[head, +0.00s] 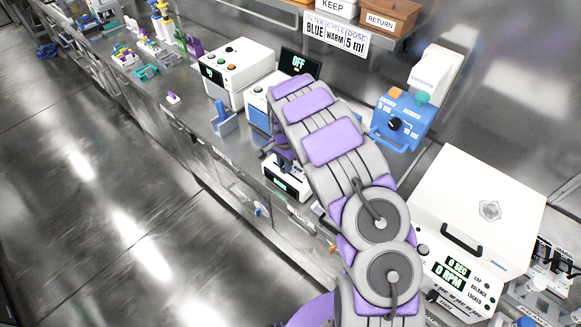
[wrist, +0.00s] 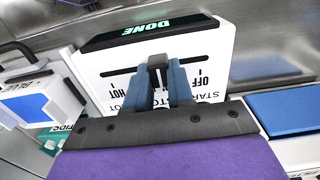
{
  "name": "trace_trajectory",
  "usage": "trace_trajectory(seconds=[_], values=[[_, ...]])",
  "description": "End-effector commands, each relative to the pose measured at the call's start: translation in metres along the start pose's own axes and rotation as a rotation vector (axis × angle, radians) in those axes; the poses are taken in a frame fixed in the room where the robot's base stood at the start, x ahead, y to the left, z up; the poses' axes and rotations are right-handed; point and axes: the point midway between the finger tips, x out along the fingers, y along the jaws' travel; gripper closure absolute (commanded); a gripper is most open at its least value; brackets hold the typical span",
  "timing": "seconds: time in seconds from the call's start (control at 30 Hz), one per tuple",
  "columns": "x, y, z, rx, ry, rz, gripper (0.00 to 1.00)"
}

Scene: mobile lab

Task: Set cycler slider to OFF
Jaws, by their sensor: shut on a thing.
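The cycler is a white box (head: 293,194) under my gripper in the head view, and its white face (wrist: 205,50) fills the upper middle of the wrist view. Its dark display (wrist: 150,31) reads DONE in green. A dark slot crosses the face, with printed labels including OFF and HOT, partly covered by my fingers. The grey slider knob (wrist: 157,60) stands in the slot, near its middle and apart from the OFF label. My gripper (wrist: 160,75) has its two blue fingers shut on the knob. In the head view my arm hides much of the gripper and cycler.
A blue-and-white dispenser (head: 400,120) stands behind right of my arm. A white centrifuge-like box (head: 475,205) sits on the right. A white control box (head: 238,70) and a screen reading OFF (head: 299,63) stand at the back. Open floor lies left.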

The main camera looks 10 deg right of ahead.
Motion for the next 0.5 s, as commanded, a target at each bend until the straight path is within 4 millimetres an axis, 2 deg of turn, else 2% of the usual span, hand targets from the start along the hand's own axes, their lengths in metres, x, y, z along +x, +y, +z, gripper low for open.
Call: trace_trajectory(seconds=[0.27,0.5], values=[[0.001,-0.039,0.001,-0.005,-0.001,-0.004,1.00],[0.000,-0.053,0.001,-0.001,0.002,0.000,1.00]])
